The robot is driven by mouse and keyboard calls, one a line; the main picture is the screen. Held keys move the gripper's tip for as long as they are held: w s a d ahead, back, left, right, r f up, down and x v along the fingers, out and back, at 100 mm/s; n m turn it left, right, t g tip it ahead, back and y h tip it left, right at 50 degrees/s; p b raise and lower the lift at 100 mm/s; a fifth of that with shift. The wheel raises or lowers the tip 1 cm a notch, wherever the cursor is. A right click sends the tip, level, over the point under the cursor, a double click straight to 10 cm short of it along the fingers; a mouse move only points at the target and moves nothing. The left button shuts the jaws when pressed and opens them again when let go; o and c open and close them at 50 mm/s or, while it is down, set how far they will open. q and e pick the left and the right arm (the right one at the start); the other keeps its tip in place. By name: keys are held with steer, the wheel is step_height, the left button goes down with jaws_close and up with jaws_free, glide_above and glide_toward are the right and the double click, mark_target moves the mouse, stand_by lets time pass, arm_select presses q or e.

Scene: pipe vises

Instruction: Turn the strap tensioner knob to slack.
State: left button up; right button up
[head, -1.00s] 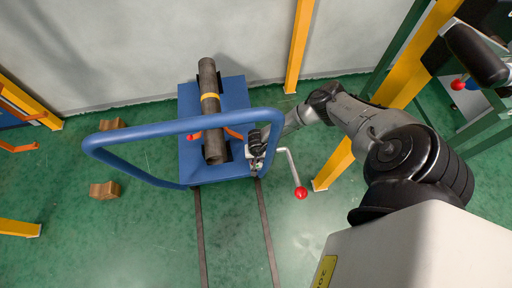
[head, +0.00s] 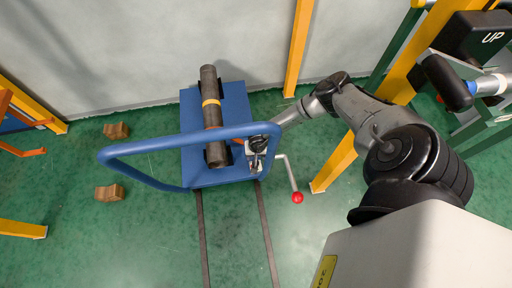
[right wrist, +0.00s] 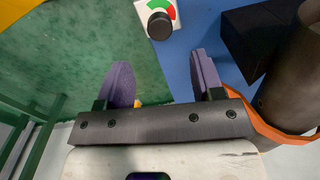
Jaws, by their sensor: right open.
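In the right wrist view the black knob (right wrist: 159,26) sits on a white plate (right wrist: 144,12) with green and red marks, at the edge of the blue cart. My right gripper (right wrist: 163,76) is open and empty. The knob lies beyond its fingertips, apart from them, roughly in line with the gap. In the head view my right gripper (head: 257,147) is at the cart's right side, partly behind the blue handle. The orange strap (right wrist: 262,124) runs by the dark pipe (right wrist: 295,85), right of the fingers. My left gripper is not in view.
The blue cart (head: 232,96) carries the pipe (head: 211,90); its tubular handle (head: 180,140) arches in front. A crank with a red ball (head: 297,198) sticks out right. Yellow posts (head: 299,45) stand behind and right. Brown blocks (head: 109,193) lie on the floor at left.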

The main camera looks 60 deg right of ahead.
step_height(320, 180, up, 6)
steer(key=p, duration=0.2)
stand_by(0.4)
